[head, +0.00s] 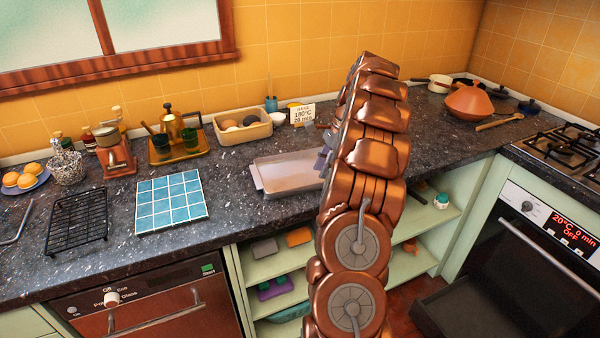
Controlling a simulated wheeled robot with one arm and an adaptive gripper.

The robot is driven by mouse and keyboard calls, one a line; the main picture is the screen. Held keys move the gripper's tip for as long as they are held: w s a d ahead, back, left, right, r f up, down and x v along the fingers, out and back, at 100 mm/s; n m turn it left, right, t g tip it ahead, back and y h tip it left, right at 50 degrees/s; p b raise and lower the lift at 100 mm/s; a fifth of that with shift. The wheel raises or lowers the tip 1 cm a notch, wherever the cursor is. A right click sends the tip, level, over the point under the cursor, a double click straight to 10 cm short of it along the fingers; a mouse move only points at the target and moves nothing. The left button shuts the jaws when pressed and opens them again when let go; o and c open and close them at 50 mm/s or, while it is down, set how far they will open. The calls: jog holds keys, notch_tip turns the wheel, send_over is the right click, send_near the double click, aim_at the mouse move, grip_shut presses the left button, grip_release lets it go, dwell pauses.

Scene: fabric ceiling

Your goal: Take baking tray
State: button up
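A pale metal baking tray (284,173) lies flat on the dark speckled counter near the middle of the head view. Its left end with a handle rim shows; its right end is hidden behind my arm. My copper-coloured arm rises from the bottom of the view and reaches over the counter. Grey finger parts of my gripper (324,160) show at the tray's right side, mostly covered by the arm. I cannot tell whether they touch the tray or whether they are open or shut.
A blue tiled trivet (171,202) and black rack (77,219) lie to the left. A box of eggs (242,132) and a card reading 180°C (302,115) stand behind the tray. Shelves are below the counter.

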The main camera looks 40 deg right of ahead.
aim_at(312, 181)
jog(key=shift+w+a+r+p+x, duration=0.15)
jog(key=shift+p+x, duration=0.2)
jog(key=shift+x, duration=0.45)
jog(key=shift+w+a+p+x, duration=0.15)
jog(key=shift+p+x, duration=0.15)
jog(key=shift+x, duration=0.5)
jog(key=shift+w+a+r+p+x, duration=0.15)
jog(key=shift+p+x, duration=0.2)
jog(key=shift+x, duration=0.5)
jog(key=shift+a+f, duration=0.1)
jog(key=shift+f, duration=0.45)
grip_shut()
